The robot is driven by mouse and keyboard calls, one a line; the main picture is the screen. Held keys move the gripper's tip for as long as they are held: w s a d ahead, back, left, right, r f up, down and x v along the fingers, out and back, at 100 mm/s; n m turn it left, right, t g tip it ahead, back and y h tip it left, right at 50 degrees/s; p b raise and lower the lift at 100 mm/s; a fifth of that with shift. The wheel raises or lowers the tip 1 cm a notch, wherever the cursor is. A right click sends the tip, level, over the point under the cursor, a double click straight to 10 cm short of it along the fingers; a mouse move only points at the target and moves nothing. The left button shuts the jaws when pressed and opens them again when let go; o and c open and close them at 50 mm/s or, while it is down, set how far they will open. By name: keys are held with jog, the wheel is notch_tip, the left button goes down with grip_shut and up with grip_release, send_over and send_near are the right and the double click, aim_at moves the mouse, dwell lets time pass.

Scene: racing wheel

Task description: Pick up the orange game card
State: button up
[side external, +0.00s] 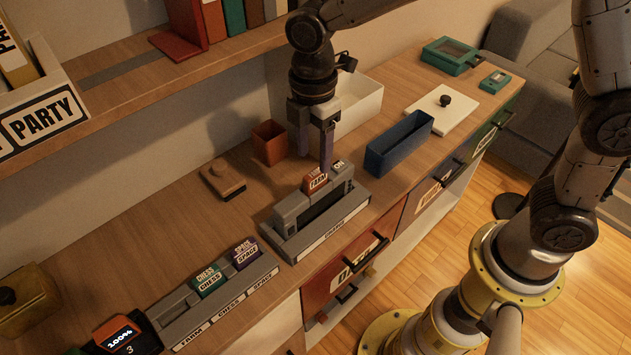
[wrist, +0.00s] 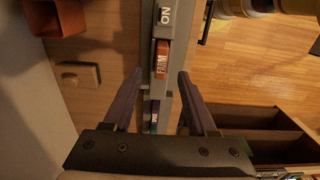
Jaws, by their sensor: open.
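The orange game card (side external: 316,180), marked FARM, stands upright in the top of the grey console (side external: 292,222) on the wooden counter. It also shows in the wrist view (wrist: 161,60), a little beyond the fingertips. My gripper (side external: 315,161) is open and empty, with its fingers pointing down just above the card. In the wrist view my gripper (wrist: 160,74) has one finger on each side of the console's strip. I cannot tell the exact height gap to the card.
A grey card rack (side external: 220,300) holds a teal card (side external: 208,280) and a purple card (side external: 244,253). A shelf (side external: 150,65) overhangs the back left.

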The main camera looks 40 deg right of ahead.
aim_at(316, 172)
jog(key=shift+s+d+f, duration=0.1)
jog(key=shift+d+f, duration=0.05)
jog(key=shift+f, duration=2.85)
grip_shut()
